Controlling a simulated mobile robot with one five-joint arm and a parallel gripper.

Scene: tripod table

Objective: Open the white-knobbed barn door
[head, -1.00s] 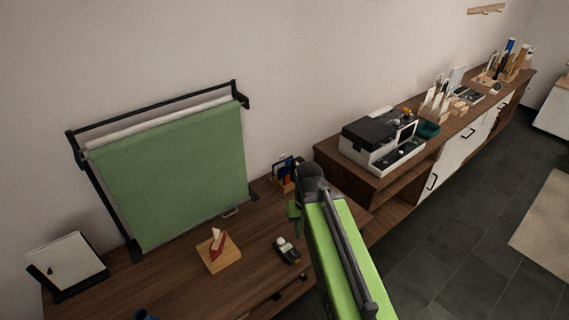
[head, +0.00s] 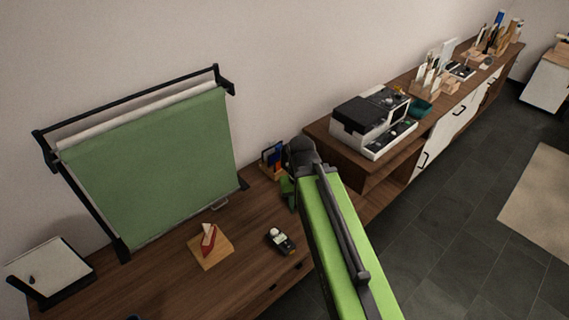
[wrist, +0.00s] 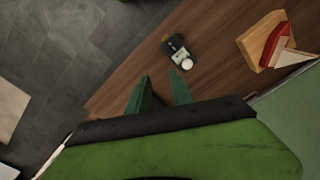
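I cannot pick out a barn door with a white knob for certain. White door panels (head: 428,157) with dark handles show on the front of the long sideboard at the right. A small dark device (head: 281,241) with a round white knob-like part lies on the wooden table; it also shows in the wrist view (wrist: 177,50). My gripper (head: 290,190) is over the table's right end in the head view. In the wrist view its two green fingers (wrist: 160,88) are apart with nothing between them, a little short of the device.
The table (head: 180,285) carries a wooden block with a red-and-white piece (head: 210,248), a green roll screen on a black frame (head: 150,170) and a white-topped box (head: 50,270). A printer-like machine (head: 375,125) stands on the sideboard (head: 325,140). Grey floor (head: 440,220) is open at right.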

